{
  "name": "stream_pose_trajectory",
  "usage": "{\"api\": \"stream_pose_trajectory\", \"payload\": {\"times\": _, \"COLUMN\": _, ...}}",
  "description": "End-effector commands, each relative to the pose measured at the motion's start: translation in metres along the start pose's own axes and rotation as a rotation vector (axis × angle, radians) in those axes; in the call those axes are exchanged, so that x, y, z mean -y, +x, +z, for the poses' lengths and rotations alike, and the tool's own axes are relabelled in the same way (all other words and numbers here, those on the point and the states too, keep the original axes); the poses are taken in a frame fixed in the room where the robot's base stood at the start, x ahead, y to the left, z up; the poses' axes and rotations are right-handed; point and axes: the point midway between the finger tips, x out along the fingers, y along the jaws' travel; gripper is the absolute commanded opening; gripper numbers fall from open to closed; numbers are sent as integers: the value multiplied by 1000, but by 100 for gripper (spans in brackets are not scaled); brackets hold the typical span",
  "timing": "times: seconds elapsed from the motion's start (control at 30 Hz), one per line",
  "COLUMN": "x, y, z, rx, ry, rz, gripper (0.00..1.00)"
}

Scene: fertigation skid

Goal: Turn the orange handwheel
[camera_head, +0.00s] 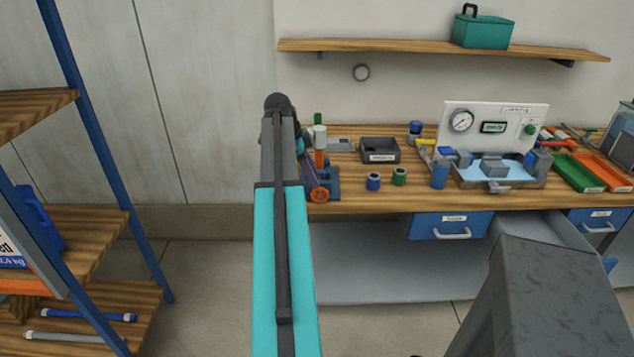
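A small orange handwheel (319,195) shows near the front edge of the wooden workbench, left of the bench's middle. It sits at the front of a dark blue fitting (332,180). My arm rises from the bottom of the picture and covers the area just left of the handwheel. My gripper is mostly hidden behind the arm, and I cannot make out its fingers. Whether it touches the handwheel cannot be seen.
An upright white and orange piece (319,145) stands just behind the handwheel. A dark tray (380,150), a blue ring (374,181) and a green ring (399,176) are to the right. A gauge panel (490,128) stands farther right. A drawer (545,240) hangs open below; a blue-framed shelf (105,150) is left.

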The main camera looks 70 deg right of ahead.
Motion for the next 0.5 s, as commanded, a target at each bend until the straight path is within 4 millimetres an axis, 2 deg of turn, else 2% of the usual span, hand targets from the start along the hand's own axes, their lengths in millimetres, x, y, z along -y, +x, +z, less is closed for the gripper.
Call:
{"api": "stream_pose_trajectory", "payload": {"times": 0.23, "x": -1, "y": 25, "z": 0, "rx": 0, "ry": -1, "rz": 2, "gripper": 28}}
{"api": "stream_pose_trajectory", "payload": {"times": 0.5, "x": 0, "y": 34, "z": 0, "rx": 0, "ry": -1, "rz": 0, "gripper": 28}}
